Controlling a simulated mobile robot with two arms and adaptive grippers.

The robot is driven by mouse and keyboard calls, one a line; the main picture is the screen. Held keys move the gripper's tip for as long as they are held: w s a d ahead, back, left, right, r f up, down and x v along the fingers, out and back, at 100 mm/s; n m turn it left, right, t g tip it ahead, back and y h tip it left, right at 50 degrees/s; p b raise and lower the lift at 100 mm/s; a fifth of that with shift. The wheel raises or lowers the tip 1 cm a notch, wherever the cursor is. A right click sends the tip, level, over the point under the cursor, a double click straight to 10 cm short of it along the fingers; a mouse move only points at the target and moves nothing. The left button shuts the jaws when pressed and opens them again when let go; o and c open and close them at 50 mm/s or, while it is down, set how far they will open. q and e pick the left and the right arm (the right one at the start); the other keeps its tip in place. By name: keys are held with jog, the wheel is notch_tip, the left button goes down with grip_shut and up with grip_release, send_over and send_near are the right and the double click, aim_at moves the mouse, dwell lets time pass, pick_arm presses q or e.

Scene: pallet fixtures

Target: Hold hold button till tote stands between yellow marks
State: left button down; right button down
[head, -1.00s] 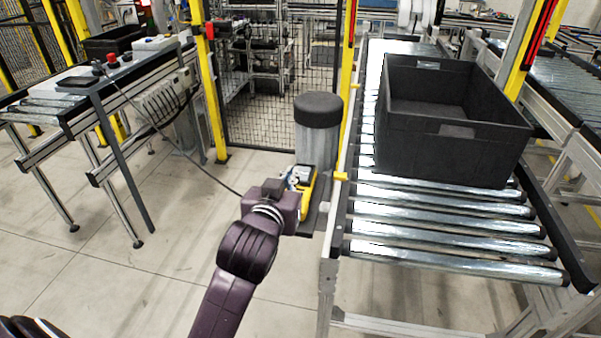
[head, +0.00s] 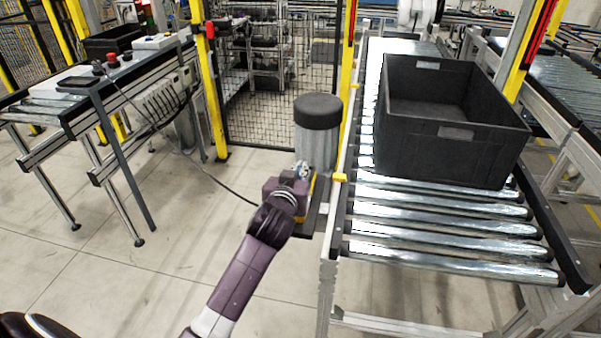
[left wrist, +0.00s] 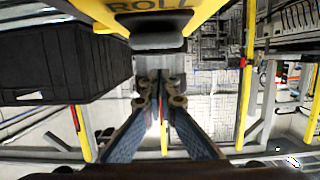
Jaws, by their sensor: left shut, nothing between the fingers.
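The black tote (head: 448,153) stands upright on the roller conveyor (head: 440,228). A yellow mark (head: 340,177) sits on the conveyor's left rail, near the tote's front left corner. The yellow control box (head: 314,186) stands left of the rail, mostly hidden by my left arm. In the left wrist view, the yellow box (left wrist: 205,12), lettered "ROLL", and a dark rounded button (left wrist: 158,34) are close ahead. My left gripper (head: 302,169) is shut and empty at the box; its fingers (left wrist: 160,92) point toward it. I cannot tell whether they touch the button. My right gripper is out of view.
A yellow fence post (head: 212,95) and mesh lie behind. A second conveyor with a red button (head: 111,57) is at left.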

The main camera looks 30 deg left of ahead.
pick_arm(q)
jog(key=shift+f, duration=0.85)
jog(key=shift+f, duration=0.1)
